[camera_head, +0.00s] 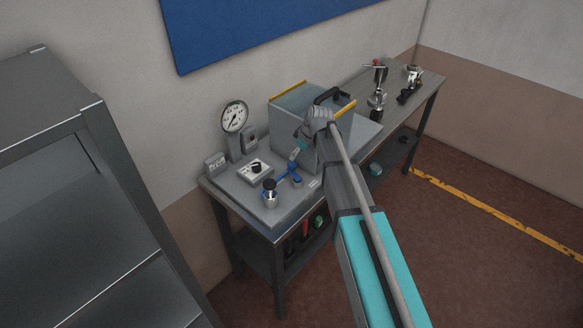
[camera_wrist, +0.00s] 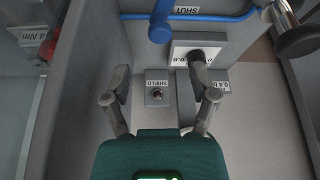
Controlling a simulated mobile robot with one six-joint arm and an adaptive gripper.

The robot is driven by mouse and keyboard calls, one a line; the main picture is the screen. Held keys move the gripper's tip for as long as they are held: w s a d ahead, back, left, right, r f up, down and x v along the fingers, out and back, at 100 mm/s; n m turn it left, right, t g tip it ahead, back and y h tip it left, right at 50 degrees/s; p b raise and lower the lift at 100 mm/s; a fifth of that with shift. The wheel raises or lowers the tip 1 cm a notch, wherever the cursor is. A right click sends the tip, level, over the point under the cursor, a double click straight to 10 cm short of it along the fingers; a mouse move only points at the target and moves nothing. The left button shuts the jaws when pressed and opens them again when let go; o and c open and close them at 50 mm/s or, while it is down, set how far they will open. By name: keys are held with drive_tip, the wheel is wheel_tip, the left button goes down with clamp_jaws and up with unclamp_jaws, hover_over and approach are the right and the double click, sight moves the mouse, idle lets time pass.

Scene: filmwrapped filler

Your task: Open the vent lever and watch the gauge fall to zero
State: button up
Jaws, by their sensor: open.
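The round white gauge (camera_head: 235,117) stands at the back left of the bench, its dark needle too small to read exactly. The blue vent lever (camera_head: 289,177) is on the bench unit in front of it. In the wrist view the blue lever (camera_wrist: 215,17) runs across the top, beside a SHUT label (camera_wrist: 186,10). My gripper (camera_head: 297,154) is above the unit near the lever, partly hidden by my arm. In the wrist view my gripper (camera_wrist: 158,84) is open and empty, its fingers apart from the lever and either side of a small SHIELD box (camera_wrist: 157,88).
A clear-sided box (camera_head: 290,105) with yellow edges and a black handle stands right behind my gripper. A white panel with a black knob (camera_head: 254,170) and a metal fitting (camera_head: 270,198) are left of the lever. Metal tools (camera_head: 377,95) stand at the bench's far end. Grey shelving (camera_head: 70,110) stands left.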

sight(292, 163)
drive_tip(key=shift+b+x, duration=3)
drive_tip(key=shift+x, duration=0.6)
clamp_jaws()
